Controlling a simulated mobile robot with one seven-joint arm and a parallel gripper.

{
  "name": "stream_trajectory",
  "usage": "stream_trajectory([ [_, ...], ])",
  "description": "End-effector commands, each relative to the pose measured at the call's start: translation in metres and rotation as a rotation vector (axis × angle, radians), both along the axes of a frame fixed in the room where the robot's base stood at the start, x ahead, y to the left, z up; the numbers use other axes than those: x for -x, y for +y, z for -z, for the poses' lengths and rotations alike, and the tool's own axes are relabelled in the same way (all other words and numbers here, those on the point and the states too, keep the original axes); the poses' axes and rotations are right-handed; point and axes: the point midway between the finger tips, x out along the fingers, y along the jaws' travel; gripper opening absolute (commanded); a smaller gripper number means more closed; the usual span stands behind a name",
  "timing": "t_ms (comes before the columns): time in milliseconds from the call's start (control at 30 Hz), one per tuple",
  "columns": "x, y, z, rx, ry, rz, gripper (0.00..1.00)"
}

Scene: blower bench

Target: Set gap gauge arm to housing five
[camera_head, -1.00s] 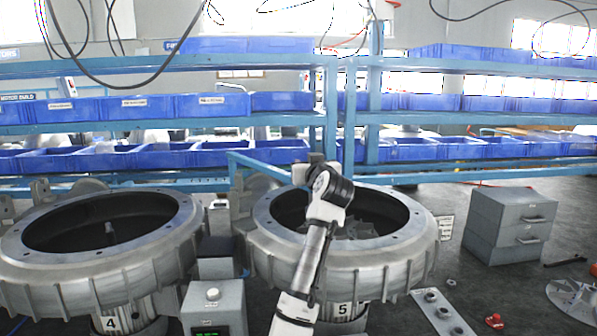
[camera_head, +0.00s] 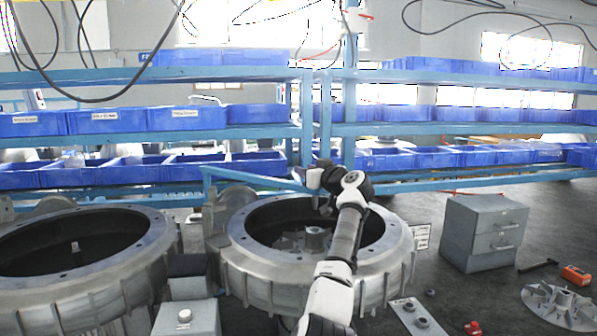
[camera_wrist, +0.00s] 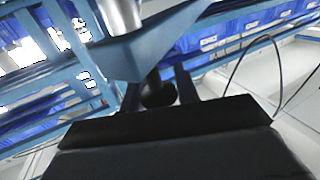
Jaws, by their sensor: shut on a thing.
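The gap gauge arm (camera_head: 258,180) is a slim blue bar reaching from a post at the left over the back of the right-hand housing, housing five (camera_head: 262,262). Housing five is a grey ribbed ring with a finned rotor (camera_head: 313,240) inside. My gripper (camera_head: 318,188) is at the bar's right end, above the housing's rear rim. In the wrist view the blue arm (camera_wrist: 150,48) crosses close ahead, and my gripper's dark fingers (camera_wrist: 158,88) are shut around a black knob (camera_wrist: 158,93) below it. The fingertips are partly hidden in the head view.
A second housing (camera_head: 95,290) stands at the left. A grey control box (camera_head: 187,318) sits between the housings at the front. A drawer cabinet (camera_head: 480,235) and a loose rotor (camera_head: 560,305) are on the floor at right. Blue shelving with bins (camera_head: 235,143) runs behind.

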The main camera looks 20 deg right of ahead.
Motion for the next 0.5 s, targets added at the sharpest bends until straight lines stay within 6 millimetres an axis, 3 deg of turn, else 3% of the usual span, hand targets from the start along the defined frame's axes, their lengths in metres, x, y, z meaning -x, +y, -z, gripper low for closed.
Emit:
stream_trajectory([
  [500,0.0022,-0.0073,-0.0064,-0.002,-0.013,0.005,0.00],
])
